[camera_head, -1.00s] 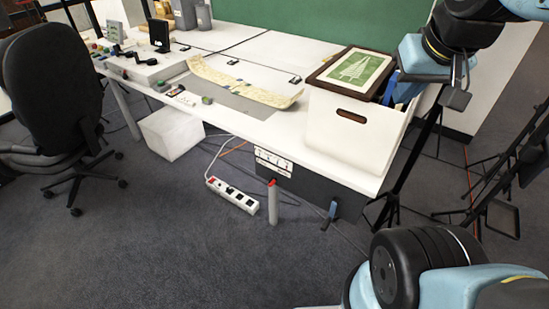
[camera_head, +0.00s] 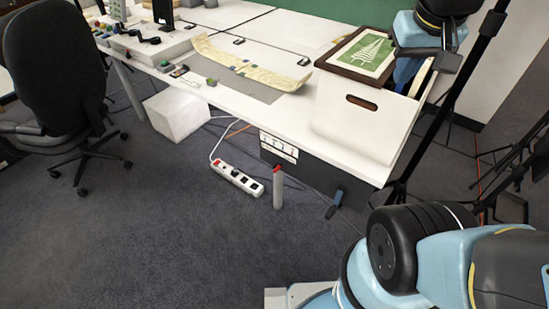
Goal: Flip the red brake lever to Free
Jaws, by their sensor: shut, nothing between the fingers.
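A red piece (camera_head: 277,169) shows at the top of an upright grey cylinder (camera_head: 277,190) under the table's front edge. It is the only red part seen there that could be the brake lever. I cannot read its position or any Free marking. My arm comes in from the top right, and my gripper (camera_head: 446,63) is at its lower end, beside the white box. It is shut and empty, well above and to the right of the red piece, touching nothing that I can make out. Its fingertips are hard to tell apart from the dark parts around them.
A white box (camera_head: 352,128) with a framed fern print (camera_head: 366,50) stands on the table's right end. A dark unit (camera_head: 312,172) and a blue lever-like part (camera_head: 335,204) are below. A power strip (camera_head: 237,179) lies left on the carpet.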

